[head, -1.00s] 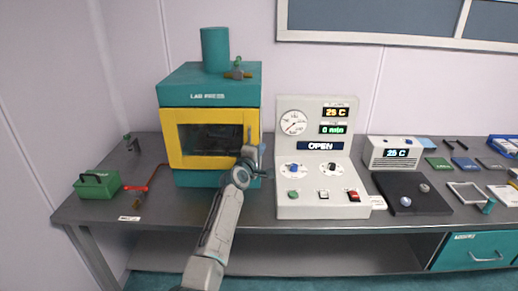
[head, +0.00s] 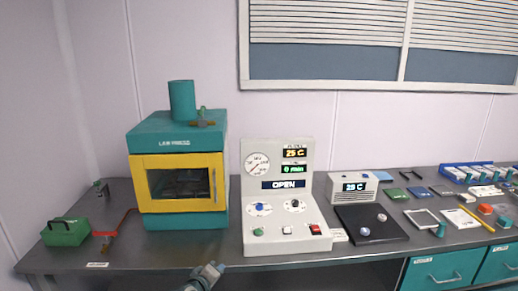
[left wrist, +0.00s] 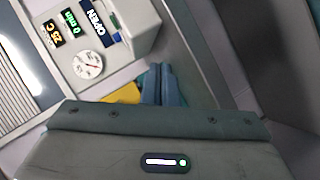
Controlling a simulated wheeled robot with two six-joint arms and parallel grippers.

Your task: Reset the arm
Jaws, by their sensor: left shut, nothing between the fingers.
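My left gripper (head: 208,274) is at the bottom edge of the head view, in front of the bench edge and below the press. Its fingers (left wrist: 161,84) are together and empty in the left wrist view. The green lab press (head: 178,220) stands at the left of the bench. Its yellow-framed door (head: 180,206) looks shut, and the gripper is clear of the handle (head: 214,186). My right gripper is not in view.
The control console (head: 282,240) reads OPEN and 25 C; it also shows in the left wrist view (left wrist: 125,45). A green toolbox (head: 65,233) sits far left. A black mat (head: 385,232) and several small items lie to the right.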

